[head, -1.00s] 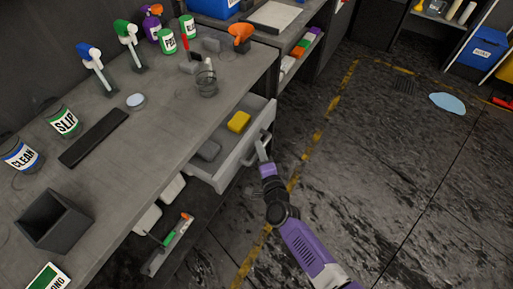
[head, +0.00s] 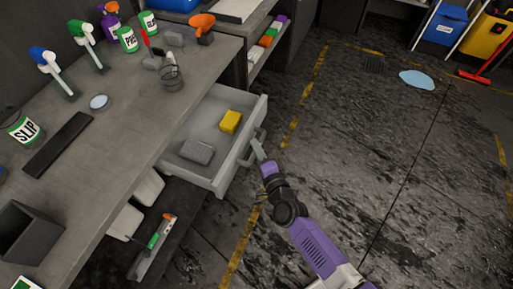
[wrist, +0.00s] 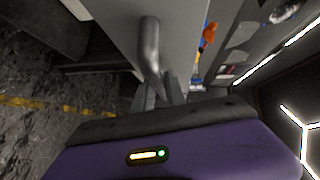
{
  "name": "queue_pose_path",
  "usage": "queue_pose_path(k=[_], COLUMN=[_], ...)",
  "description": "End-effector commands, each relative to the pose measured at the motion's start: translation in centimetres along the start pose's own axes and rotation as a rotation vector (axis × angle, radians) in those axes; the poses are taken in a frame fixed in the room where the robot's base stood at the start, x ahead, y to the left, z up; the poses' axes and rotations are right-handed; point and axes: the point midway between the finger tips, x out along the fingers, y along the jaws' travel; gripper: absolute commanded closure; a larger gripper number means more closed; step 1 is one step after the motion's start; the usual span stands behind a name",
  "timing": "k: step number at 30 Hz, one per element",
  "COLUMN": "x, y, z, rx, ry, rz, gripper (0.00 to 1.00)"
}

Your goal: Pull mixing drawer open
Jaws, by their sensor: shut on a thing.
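The mixing drawer (head: 205,170) is pulled out from under the grey workbench. It holds a yellow sponge (head: 230,122) and a grey block (head: 197,152). My gripper (head: 258,150) is at the drawer's front, shut on the drawer handle (head: 249,149). In the wrist view the handle (wrist: 149,45) is a curved grey bar running down between my gripper's fingers (wrist: 160,95). The exact contact at the fingertips is partly hidden.
The workbench top (head: 120,130) carries spray bottles, labelled jars, a wire holder (head: 172,80) and a dark open box (head: 25,232). A lower shelf with a tool rack (head: 155,240) sits below. The floor right of the drawer is clear, with a pale blue puddle (head: 417,79) farther off.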

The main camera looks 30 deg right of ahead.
Motion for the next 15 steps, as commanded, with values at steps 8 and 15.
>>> queue_pose_path(k=[8,15], x=[-0.01,-0.37], y=[0.07,0.08], z=[0.08,0.03], rx=[0.000,0.000], ry=[-0.002,-0.001], rz=[0.001,0.001], gripper=[0.62,0.62])
